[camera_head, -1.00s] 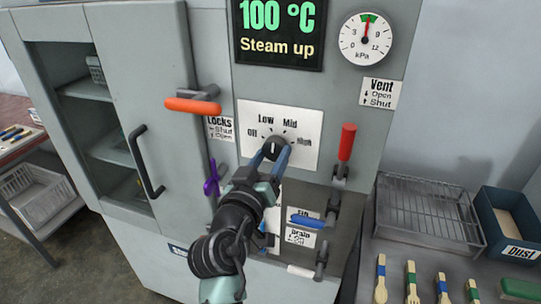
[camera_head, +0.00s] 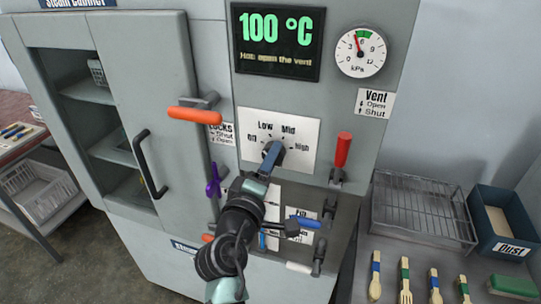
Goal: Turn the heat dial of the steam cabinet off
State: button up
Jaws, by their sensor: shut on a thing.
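The heat dial (camera_head: 276,150) is a dark knob on a white plate (camera_head: 303,138) marked Off, Low, Mid and High, on the front of the steam cabinet (camera_head: 220,60). The display (camera_head: 277,45) above reads 100 °C and "Hot: open the vent". The pressure gauge (camera_head: 361,52) has its needle up and to the left.
A red vent handle (camera_head: 343,149) stands upright right of the dial. An orange lock handle (camera_head: 194,116) and a purple handle (camera_head: 213,181) are to the left. Blue (camera_head: 305,223) and white (camera_head: 299,267) levers are below. A wire rack (camera_head: 424,212) stands right.

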jog(key=n+p, duration=0.2)
jog(key=n, duration=0.2)
jog(key=shift+n, duration=0.4)
dwell(0.4)
jog(key=o, duration=1.4)
jog(key=shift+c, duration=0.2)
jog(key=shift+s, duration=0.1)
jog(key=b+v, duration=0.2)
jog(key=v, duration=1)
jog(key=shift+s+b, duration=0.3)
jog(key=shift+s, duration=0.1)
